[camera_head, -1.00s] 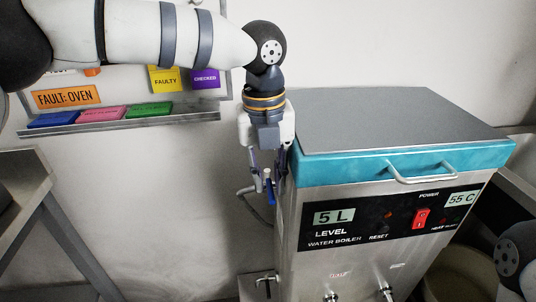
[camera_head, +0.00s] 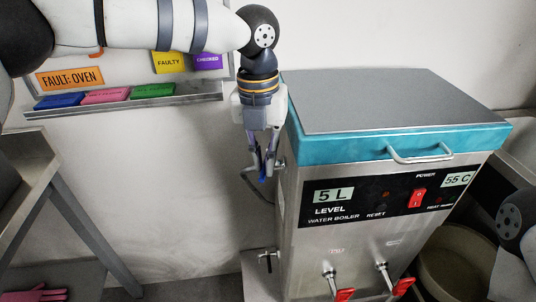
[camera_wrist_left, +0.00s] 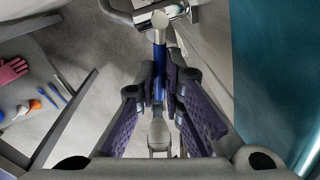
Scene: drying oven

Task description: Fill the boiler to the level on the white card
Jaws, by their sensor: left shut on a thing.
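The boiler (camera_head: 310,222) is a steel box with a teal rim and grey lid. Its level display (camera_head: 333,195) reads 5 L. My left gripper (camera_head: 263,168) is at the boiler's left side, pointing down. It is shut on a slim blue handle (camera_wrist_left: 159,75), which shows between the fingers in the left wrist view, below a bright metal pipe fitting (camera_wrist_left: 160,14). The fingers partly hide the handle. I cannot make out a white card. Part of my right arm shows at the right edge; its gripper is out of view.
The front has a red power switch (camera_head: 418,198), a 55 C display (camera_head: 457,180) and two red-handled taps (camera_head: 345,294). A side outlet (camera_head: 268,256) is low on the left. A board ledge (camera_head: 125,106) with coloured labels hangs behind. A metal bench (camera_head: 40,170) stands left.

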